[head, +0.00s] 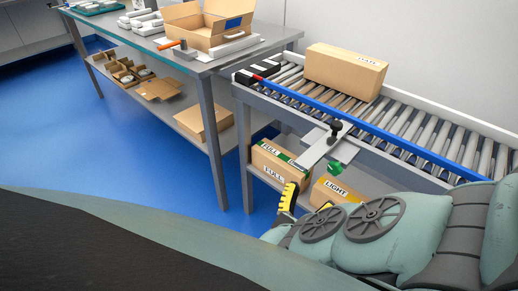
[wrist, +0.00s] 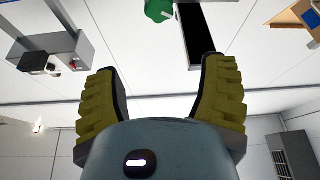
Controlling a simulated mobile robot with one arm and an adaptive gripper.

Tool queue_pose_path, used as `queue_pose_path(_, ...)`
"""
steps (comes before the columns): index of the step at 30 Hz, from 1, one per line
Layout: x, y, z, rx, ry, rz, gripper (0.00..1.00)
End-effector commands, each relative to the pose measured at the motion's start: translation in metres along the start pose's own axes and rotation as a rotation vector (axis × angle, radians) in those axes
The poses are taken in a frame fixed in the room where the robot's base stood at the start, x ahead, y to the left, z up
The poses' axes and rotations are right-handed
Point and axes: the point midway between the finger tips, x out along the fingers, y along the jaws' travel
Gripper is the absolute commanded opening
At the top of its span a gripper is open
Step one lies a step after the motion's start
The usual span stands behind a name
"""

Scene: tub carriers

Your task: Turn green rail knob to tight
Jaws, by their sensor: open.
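The green knob (head: 334,169) sits below the grey bracket plate (head: 343,151) at the front of the roller conveyor. A black knob (head: 336,128) stands on top of that bracket, by the blue rail (head: 390,138). In the wrist view the green knob (wrist: 158,10) is at the top edge, partly cut off, beyond my fingertips. My gripper (wrist: 163,68) is open and empty, its yellow fingers apart. In the head view my gripper (head: 307,196) is lower and left of the knob, not touching it. The knob's setting marks cannot be read.
Cartons labelled FULL (head: 273,182) and LIGHT (head: 325,195) stand under the conveyor, close to my gripper. A carton (head: 345,72) lies on the rollers. A workbench (head: 200,66) with an open box stands at left. Blue floor (head: 150,150) is clear in front of it.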

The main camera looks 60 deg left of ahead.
Motion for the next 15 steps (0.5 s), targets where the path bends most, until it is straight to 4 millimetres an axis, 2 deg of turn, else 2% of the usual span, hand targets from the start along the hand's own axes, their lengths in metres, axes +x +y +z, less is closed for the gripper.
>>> queue_pose_path(6, -0.017, -0.001, -0.007, 0.001, 0.002, -0.008, 0.71)
queue_pose_path(15, -0.025, 0.001, -0.010, 0.001, 0.001, -0.005, 0.71)
